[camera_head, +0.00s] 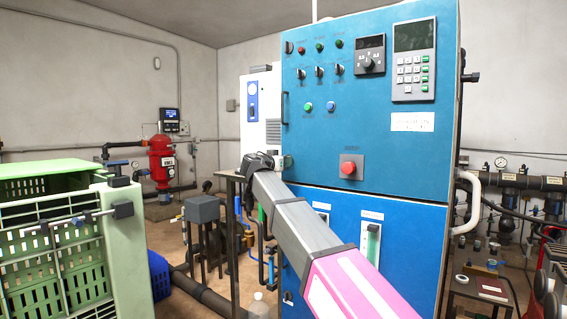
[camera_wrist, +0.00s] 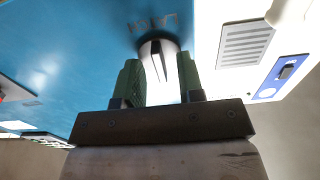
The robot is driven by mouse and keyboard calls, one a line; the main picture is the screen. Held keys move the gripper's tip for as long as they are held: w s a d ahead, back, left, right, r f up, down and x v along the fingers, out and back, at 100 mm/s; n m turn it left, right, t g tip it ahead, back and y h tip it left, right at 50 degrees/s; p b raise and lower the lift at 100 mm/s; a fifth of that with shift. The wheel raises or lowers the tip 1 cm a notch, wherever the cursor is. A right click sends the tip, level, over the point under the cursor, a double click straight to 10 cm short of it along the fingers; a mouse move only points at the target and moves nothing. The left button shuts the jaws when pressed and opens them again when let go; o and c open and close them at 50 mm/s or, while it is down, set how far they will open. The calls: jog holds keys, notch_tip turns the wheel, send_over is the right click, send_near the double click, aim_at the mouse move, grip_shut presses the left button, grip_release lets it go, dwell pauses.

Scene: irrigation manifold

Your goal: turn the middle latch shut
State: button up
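The tall blue cabinet (camera_head: 380,130) stands in front of me. In the wrist view a dark grey latch (camera_wrist: 157,47) with a pale, bright lower part sits on the blue face, below a small dark label. I take it for the middle latch; in the head view I cannot make it out clearly beside my wrist. My gripper (camera_wrist: 158,74) has its two green fingers apart, one on each side of the latch. I cannot tell whether either finger touches it. In the head view my gripper (camera_head: 284,162) is at the cabinet's left edge, partly hidden by my wrist.
Another dark latch-like fitting (camera_head: 289,47) is at the cabinet's upper left, and one (camera_head: 288,298) is low down. A red button (camera_head: 348,168) sticks out right of my gripper. A white box (camera_head: 262,105) stands behind left. Green crates (camera_head: 125,240) are at the left.

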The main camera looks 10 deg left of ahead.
jog(key=v, duration=1)
jog(key=shift+s, duration=0.2)
jog(key=shift+a+f, duration=0.1)
